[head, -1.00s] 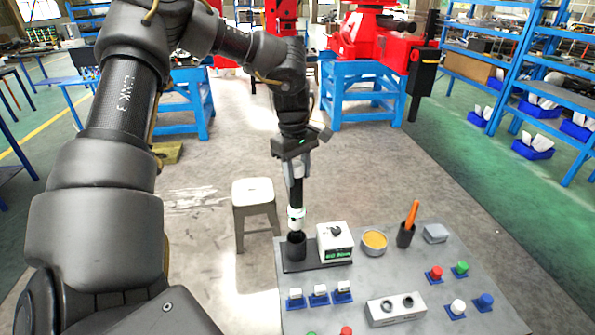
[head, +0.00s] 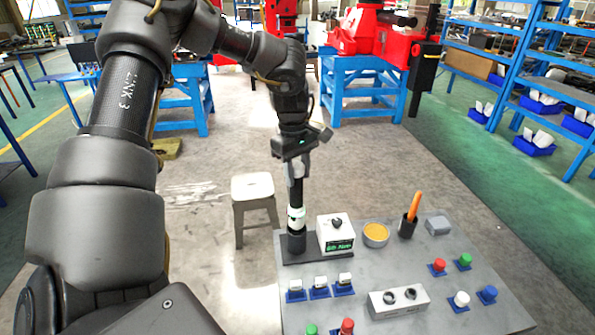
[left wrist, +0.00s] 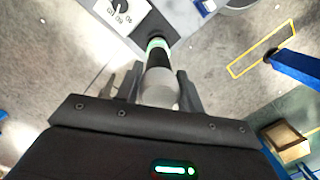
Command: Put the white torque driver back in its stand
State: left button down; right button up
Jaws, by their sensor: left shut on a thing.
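The white torque driver (head: 296,213) hangs upright below my left gripper (head: 297,172). It has a white collar, a black band and a thin green ring. The left gripper is shut on its upper part. The stand is a dark cup (head: 296,242) on a flat dark base beside a white control box (head: 336,234). The driver's lower end is at the cup's mouth, in line with it; how deep it sits inside is hidden. In the left wrist view the driver (left wrist: 158,88) runs between the fingers toward the cup. My right gripper is not in view.
The grey table (head: 372,268) also holds a yellow-filled bowl (head: 375,234), a dark cup with an orange-handled tool (head: 412,217), a grey block (head: 437,225), a two-holed white block (head: 397,301) and several coloured knobs. A white stool (head: 253,187) stands left of the table.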

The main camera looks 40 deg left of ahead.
aim_at(297, 186)
pick_arm(q)
jog(key=shift+f+b, duration=1.95)
jog(key=shift+f, duration=0.45)
jog(key=c, duration=0.8)
grip_release()
jog(key=shift+r, duration=0.15)
jog(key=shift+s, duration=0.1)
jog(key=shift+a+r+p, duration=0.15)
jog(key=shift+r+p, duration=0.7)
jog(key=shift+r, duration=0.4)
jog(key=shift+a+r+p, duration=0.1)
jog(key=shift+r+p, duration=0.75)
jog(key=shift+r, duration=0.35)
